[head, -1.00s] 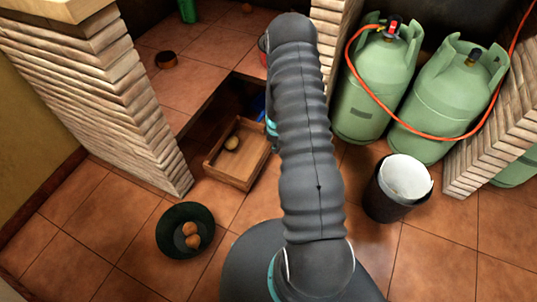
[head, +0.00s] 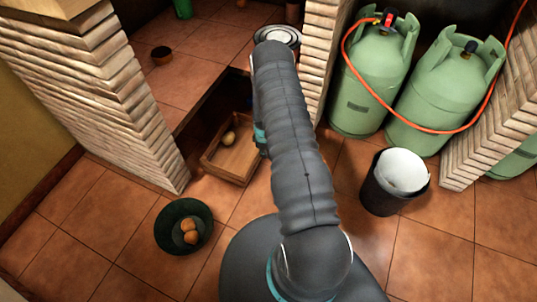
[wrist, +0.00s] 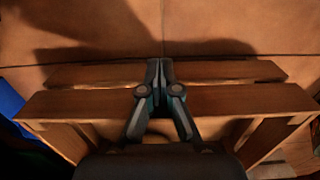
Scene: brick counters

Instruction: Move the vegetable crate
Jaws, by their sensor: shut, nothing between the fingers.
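The wooden vegetable crate (head: 232,172) stands on the tiled floor at the mouth of the dark recess under the counter, in the head view. One round, yellowish vegetable (head: 228,138) lies in it. My arm covers the crate's right side there and hides my gripper. In the wrist view my gripper (wrist: 160,72) is shut and empty. Its fingers cross over the crate's slatted side (wrist: 70,103), with the tips at the farther slat. I cannot tell whether they touch the wood.
A dark green bowl (head: 170,234) with round brownish items sits on the floor at front left. A brick pillar (head: 125,110) rises left of the crate. A black bin (head: 383,192) and green gas bottles (head: 375,85) stand at right. A blue thing (wrist: 10,110) borders the crate.

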